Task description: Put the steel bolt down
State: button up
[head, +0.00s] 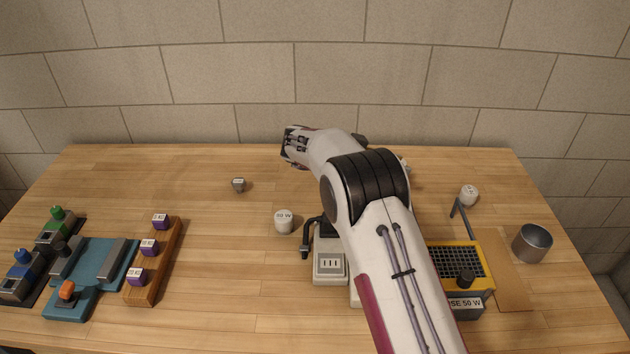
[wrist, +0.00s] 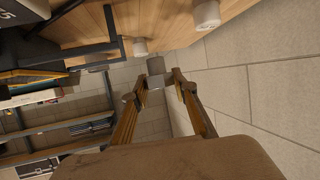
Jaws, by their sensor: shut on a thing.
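My gripper (wrist: 157,88) shows in the wrist view with its two fingers closed on a small grey block-like piece, which I take to be the steel bolt (wrist: 156,67). The bolt sticks out past the fingertips. The wrist view is strongly tilted, and I cannot tell how high the bolt is above the table. In the head view my own arm hides the fingers and the held bolt.
The wooden table (head: 230,250) has free room at the back left. A small grey labelled piece (head: 238,184) and a white labelled cylinder (head: 284,222) stand left of my arm. A yellow-topped box (head: 458,262), white knob (head: 469,195) and metal cup (head: 532,243) stand right.

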jog(key=w+a+r+n+t+y, duration=0.15)
jog(key=a+n+t, duration=0.3)
jog(key=a, duration=1.15)
jog(key=n+t+y, duration=0.5)
jog(key=n+y, duration=0.1)
send_over(282, 193)
jog(key=shift+w+a+f+g, duration=0.15)
jog(key=shift+f+g, duration=0.1)
jog(key=shift+f, duration=0.35)
jog(key=shift+f, duration=3.15)
jog(key=shift+f, duration=1.85)
jog(key=shift+f, duration=0.15)
